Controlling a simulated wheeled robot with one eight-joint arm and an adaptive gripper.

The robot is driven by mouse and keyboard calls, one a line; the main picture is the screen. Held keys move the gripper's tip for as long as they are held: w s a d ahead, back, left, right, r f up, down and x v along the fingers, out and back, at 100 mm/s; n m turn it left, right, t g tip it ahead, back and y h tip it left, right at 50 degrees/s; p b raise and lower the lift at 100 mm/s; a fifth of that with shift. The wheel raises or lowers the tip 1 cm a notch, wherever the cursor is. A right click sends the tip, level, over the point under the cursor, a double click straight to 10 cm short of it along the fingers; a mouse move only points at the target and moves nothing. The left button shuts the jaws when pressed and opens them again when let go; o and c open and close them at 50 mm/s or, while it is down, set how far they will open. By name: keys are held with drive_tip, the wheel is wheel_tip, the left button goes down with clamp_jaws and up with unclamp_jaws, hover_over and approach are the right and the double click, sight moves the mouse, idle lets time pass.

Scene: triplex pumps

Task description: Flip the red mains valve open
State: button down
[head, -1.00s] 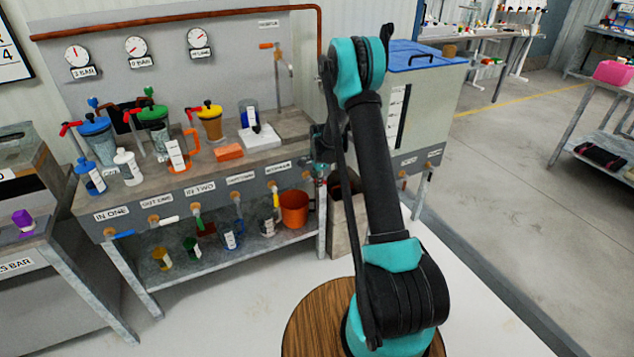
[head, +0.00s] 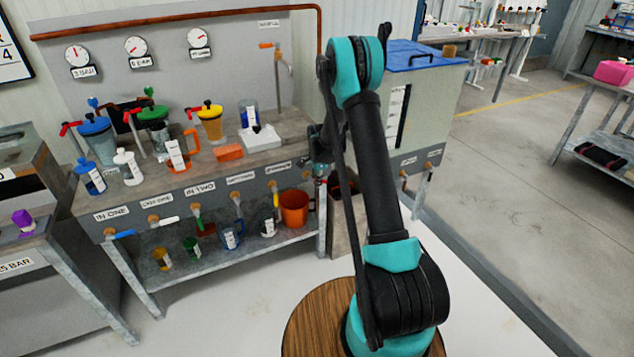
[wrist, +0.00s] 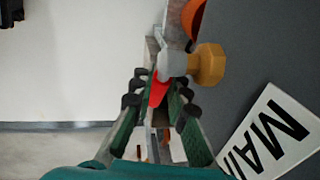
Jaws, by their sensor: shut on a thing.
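The red handle (wrist: 158,92) of the mains valve shows in the wrist view between the finger pads of my gripper (wrist: 156,99). The fingers are closed around it from both sides. The handle joins a grey valve body (wrist: 172,60) just beyond the fingertips, with a brass fitting (wrist: 208,64) to its right. A white label (wrist: 268,135) reading "MAIN", cut off by the frame edge, sits on the grey panel at lower right. In the head view my gripper (head: 320,168) is at the bench's right front end, and the arm and its small size hide the valve there.
The pump bench (head: 200,185) carries jugs, bottles and an orange block (head: 229,152). Several labelled outlets with coloured handles line its front, and an orange bucket (head: 294,208) stands on the lower shelf. A grey tank with a blue lid (head: 412,56) stands right of the bench.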

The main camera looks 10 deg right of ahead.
drive_tip(key=shift+w+d+r+t+h, duration=0.1)
drive_tip(key=shift+r+t+h, duration=0.2)
drive_tip(key=shift+h, duration=0.6)
drive_tip(key=shift+s+d+r+t+h, duration=0.1)
drive_tip(key=shift+r+t+h, duration=0.2)
drive_tip(key=shift+h, duration=0.6)
drive_tip(key=shift+w+r+t+h, duration=0.1)
drive_tip(key=shift+r+t+h, duration=0.2)
drive_tip(key=shift+h, duration=0.6)
drive_tip(key=c, duration=1.7)
unclamp_jaws()
drive_tip(key=shift+c, duration=0.2)
drive_tip(key=v, duration=1.2)
